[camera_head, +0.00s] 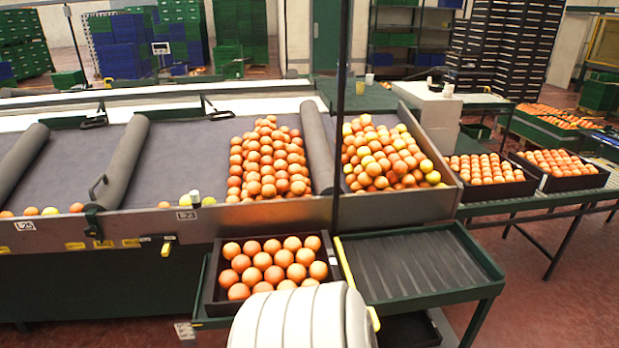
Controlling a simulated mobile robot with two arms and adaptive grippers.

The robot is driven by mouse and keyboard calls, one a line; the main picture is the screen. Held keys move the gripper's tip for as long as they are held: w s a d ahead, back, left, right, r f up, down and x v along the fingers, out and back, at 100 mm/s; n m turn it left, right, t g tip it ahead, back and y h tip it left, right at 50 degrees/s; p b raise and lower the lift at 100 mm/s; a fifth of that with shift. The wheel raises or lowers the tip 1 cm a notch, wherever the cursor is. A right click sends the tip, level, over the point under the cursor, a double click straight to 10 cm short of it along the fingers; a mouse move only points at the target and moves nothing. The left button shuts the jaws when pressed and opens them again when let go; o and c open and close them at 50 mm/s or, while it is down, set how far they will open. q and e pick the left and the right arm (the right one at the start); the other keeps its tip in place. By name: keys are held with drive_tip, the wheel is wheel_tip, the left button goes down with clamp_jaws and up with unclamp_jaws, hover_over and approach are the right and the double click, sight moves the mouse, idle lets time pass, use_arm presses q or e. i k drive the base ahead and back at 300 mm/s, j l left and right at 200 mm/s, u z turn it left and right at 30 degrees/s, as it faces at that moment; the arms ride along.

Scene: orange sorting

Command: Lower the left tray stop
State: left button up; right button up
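A black tray (211,290) full of oranges sits on the left part of a green stand, below the front edge of the sorting table. A thin yellow bar (345,263) runs along the tray's right side; I cannot tell for sure that it is the left tray stop, nor whether it is raised or lowered. A small yellow piece (374,318) shows near the tray's front right corner. A white rounded part of my own arm (300,322) covers the tray's front edge. Neither of my grippers is in view.
The stand's right part (418,265) is an empty ribbed surface. Piles of oranges lie on the sloped sorting table (190,150), between grey padded dividers (122,165). A thin dark post (342,70) rises in front. Filled black trays (530,180) stand on a rack at right.

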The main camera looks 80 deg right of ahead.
sight(346, 276)
drive_tip(key=z, duration=3.1)
drive_tip(key=u, duration=0.45)
drive_tip(key=k+j, duration=0.05)
